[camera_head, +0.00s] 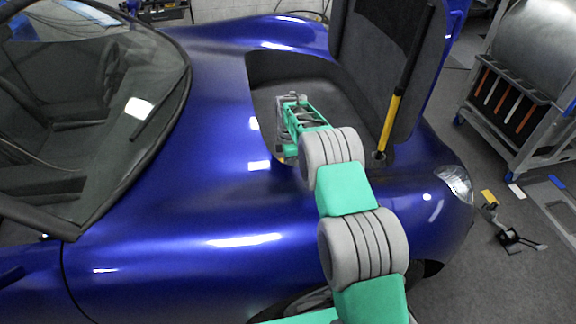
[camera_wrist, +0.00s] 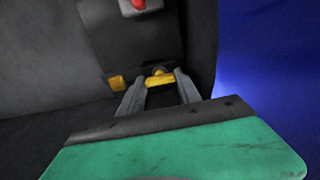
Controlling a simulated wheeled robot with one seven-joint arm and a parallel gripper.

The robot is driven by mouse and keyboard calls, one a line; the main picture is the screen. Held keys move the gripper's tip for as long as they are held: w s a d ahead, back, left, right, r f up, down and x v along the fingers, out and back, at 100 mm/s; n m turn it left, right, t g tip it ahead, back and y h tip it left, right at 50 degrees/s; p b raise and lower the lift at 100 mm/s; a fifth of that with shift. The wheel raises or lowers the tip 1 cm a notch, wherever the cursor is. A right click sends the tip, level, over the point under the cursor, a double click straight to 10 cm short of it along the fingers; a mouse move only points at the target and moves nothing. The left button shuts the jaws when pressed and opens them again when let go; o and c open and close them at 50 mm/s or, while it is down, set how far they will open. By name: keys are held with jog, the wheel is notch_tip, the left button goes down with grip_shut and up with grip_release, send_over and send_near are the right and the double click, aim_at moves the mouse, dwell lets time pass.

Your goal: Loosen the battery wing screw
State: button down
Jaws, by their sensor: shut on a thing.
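The yellow wing screw (camera_wrist: 160,79) shows in the wrist view in the dark recess, just beyond my gripper (camera_wrist: 158,84). My gripper's two grey fingers reach to it, one on each side, and are shut on it. The battery itself is hard to make out in the dark lining. In the head view my gripper (camera_head: 291,103) is inside the open front compartment (camera_head: 262,92) of the blue car. The wing screw is hidden there behind my arm.
A second yellow piece (camera_wrist: 116,83) lies left of the fingers, and a red part (camera_wrist: 138,4) is above. Blue bodywork (camera_wrist: 265,60) stands close on the right. A yellow and black strut (camera_head: 393,108) holds up the lid (camera_head: 362,60). A metal rack (camera_head: 520,75) is at the right.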

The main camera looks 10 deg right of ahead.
jog(key=c, duration=0.8)
grip_release()
jog(key=shift+c, duration=0.2)
notch_tip(320, 180, up, 8)
jog(key=shift+f+p, duration=0.1)
jog(key=shift+p, duration=0.45)
